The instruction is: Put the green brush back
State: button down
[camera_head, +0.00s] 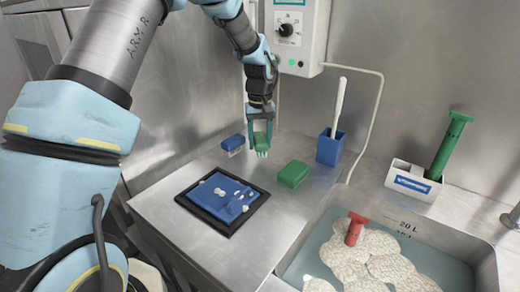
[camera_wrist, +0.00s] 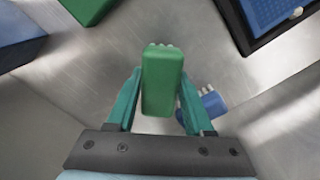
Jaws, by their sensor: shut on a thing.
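The green brush (camera_head: 262,142) is held between the fingers of my gripper (camera_head: 260,125), bristles downward, above the back of the steel counter. In the wrist view the green brush (camera_wrist: 162,82) fills the space between the two teal fingers of my gripper (camera_wrist: 159,95). A blue brush (camera_head: 232,142) with pale bristles is just left of and below it; this blue brush also shows in the wrist view (camera_wrist: 211,104). A green block (camera_head: 293,174) lies on the counter to the right of my gripper. The green block's edge shows in the wrist view (camera_wrist: 88,8).
A blue board in a black tray (camera_head: 180,199) lies front left, with pale bits on it. A blue box (camera_head: 330,150) holding a white handle stands behind right. A sink (camera_head: 455,250) with pale lumps and a red tool is at right. A wall control box (camera_head: 298,40) hangs behind.

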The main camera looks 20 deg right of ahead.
jog(key=shift+f+p, duration=0.5)
jog(key=shift+f, duration=1.3)
jog(key=shift+f, duration=0.1)
jog(key=shift+f, duration=0.15)
jog(key=shift+c, duration=1.4)
grip_release()
